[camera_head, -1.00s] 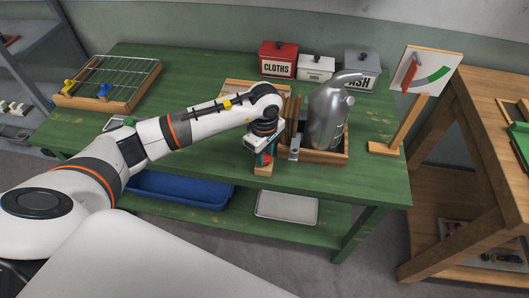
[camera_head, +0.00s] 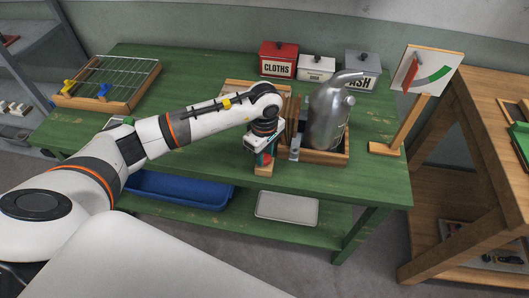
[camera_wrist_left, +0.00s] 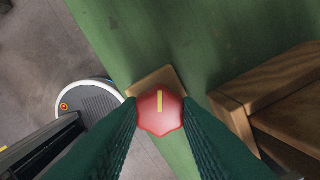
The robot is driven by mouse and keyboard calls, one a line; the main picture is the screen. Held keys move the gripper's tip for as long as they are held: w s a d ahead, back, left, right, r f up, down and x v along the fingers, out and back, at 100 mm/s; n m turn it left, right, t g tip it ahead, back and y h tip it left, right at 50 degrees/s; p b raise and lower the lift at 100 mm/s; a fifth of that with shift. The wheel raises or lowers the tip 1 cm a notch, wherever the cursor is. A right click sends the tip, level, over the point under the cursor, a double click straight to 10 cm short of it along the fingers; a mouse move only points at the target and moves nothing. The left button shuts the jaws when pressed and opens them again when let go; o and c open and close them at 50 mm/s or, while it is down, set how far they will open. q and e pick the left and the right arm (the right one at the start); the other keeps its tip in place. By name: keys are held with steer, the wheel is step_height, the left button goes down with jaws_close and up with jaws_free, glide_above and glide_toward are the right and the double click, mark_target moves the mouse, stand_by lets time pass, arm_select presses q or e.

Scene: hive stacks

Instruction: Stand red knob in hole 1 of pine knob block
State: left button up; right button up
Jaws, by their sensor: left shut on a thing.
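The red knob (camera_wrist_left: 160,112), with a yellow stripe on top, sits between the fingertips of my left gripper (camera_wrist_left: 161,108) in the left wrist view. The gripper is shut on it. In the head view the red knob (camera_head: 265,160) shows below my left gripper (camera_head: 264,156), at the front edge of the green table. The pine knob block (camera_head: 264,170) is directly below the knob; it also shows in the left wrist view (camera_wrist_left: 150,82). The block's holes are hidden, and I cannot tell whether the knob is inside one. My right gripper is not in view.
A wooden tray (camera_head: 322,158) holding a grey metal can (camera_head: 327,118) stands close right of my left gripper. A wooden stand with a dial (camera_head: 385,149) is farther right. Lidded tins line the table's back.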

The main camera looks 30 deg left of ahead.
arm_select(q)
steer(key=shift+f+b, duration=0.25)
steer(key=shift+b, duration=0.2)
steer(key=o, duration=0.9)
steer(key=shift+o, duration=0.2)
steer(key=shift+r, duration=0.1)
